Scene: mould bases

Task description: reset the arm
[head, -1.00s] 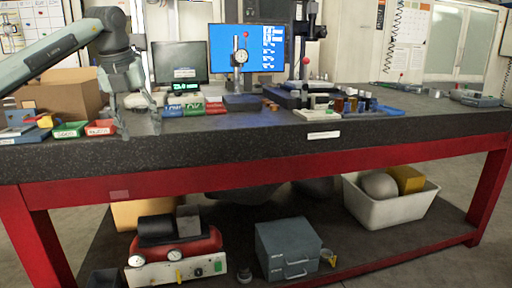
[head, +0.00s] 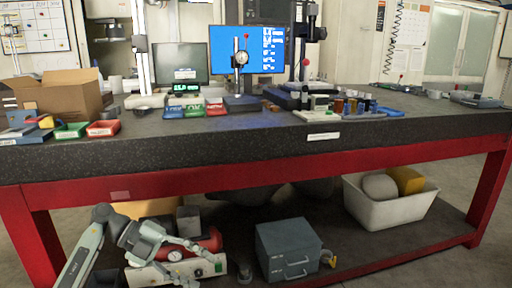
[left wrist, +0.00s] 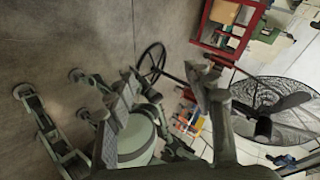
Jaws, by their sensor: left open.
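My left arm is low in front of the bench at the lower left of the head view. My left gripper (head: 203,268) is open there, with its fingers pointing right, below the tabletop and in front of the lower shelf. No object shows between its fingers. In the left wrist view the two fingers of the left gripper (left wrist: 168,75) stand apart, with floor and distant clutter beyond them. My right gripper is in neither view.
The bench (head: 300,155) has a dark top and a red frame. Its lower shelf holds a red compressor (head: 205,245), a grey drawer box (head: 288,248) and a white tub (head: 390,210). A pedestal fan (left wrist: 285,105) shows in the left wrist view.

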